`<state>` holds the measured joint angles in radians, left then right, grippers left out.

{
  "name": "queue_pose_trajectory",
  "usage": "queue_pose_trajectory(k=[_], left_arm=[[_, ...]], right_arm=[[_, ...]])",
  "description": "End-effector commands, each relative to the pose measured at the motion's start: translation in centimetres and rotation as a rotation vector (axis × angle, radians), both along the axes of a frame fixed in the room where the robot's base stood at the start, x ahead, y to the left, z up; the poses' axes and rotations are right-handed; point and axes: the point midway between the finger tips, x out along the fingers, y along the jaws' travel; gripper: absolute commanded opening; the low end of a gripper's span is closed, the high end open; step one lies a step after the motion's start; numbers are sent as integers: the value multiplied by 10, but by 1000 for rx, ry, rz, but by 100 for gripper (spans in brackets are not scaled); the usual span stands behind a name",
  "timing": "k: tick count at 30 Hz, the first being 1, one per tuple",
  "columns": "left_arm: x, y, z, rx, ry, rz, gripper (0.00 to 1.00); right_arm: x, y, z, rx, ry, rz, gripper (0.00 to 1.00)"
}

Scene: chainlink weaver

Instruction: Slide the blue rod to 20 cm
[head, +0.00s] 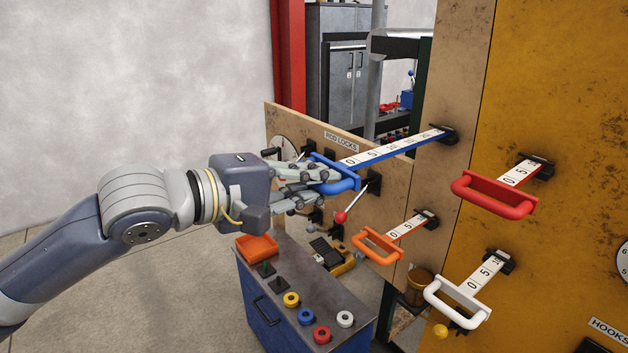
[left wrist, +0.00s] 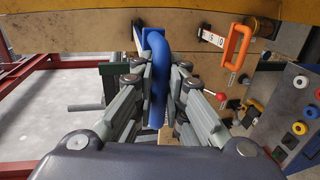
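The blue rod (head: 390,149) sticks far out of its black bracket (head: 442,134) on the wooden panel. Its white scale shows 0 and 5 near the handle; the marks close to the bracket are small, with what looks like 20 just outside it. My left gripper (head: 328,178) is at the rod's blue handle (head: 345,185). In the left wrist view the blue handle (left wrist: 160,75) runs between the two fingers, which close against it from both sides. My right gripper is not in view.
Orange (head: 379,246), red (head: 493,196) and white (head: 457,302) handled rods stick out nearby, lower and to the right. A red-knobbed lever (head: 341,216) stands just below the blue handle. A cabinet (head: 300,300) with coloured rings stands below. Open floor lies left.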

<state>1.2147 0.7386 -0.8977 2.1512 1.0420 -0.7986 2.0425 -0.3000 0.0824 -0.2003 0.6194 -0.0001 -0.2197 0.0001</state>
Motion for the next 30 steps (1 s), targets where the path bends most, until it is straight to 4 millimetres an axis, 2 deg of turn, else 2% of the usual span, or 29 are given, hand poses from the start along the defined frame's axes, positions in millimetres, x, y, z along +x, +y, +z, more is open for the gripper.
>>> queue_pose_trajectory(k=[7,17,27,28,30], left_arm=[[3,-4,1,-1,1,-1,0],[27,-36,3,-4,-2,0,0],[29,-37,1,1,-3,3,0],[29,-37,1,1,-3,3,18],[29,-38,1,0,-2,3,33]], right_arm=[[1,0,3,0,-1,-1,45],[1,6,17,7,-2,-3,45],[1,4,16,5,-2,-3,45],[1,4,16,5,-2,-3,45],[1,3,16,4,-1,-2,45]])
